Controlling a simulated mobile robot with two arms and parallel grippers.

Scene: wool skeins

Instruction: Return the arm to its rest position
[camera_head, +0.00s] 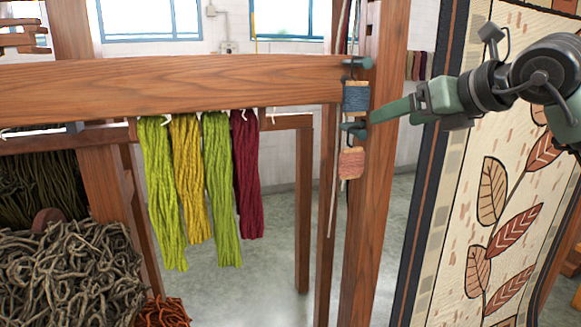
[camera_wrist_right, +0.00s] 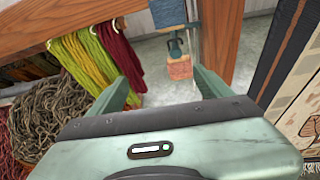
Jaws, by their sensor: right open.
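My right gripper (camera_head: 376,116) comes in from the right in the head view, its fingers pointing left toward the wooden post. In the right wrist view the gripper (camera_wrist_right: 163,80) is open, with nothing held between its fingers. My left gripper is not in view.
A wooden beam (camera_head: 200,85) crosses the frame to a post (camera_head: 375,220). Several green, yellow and dark red skeins (camera_head: 215,190) hang under it. A leaf-patterned rug (camera_head: 470,170) hangs below and behind my right arm. Grey wool (camera_head: 75,270) is heaped at lower left.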

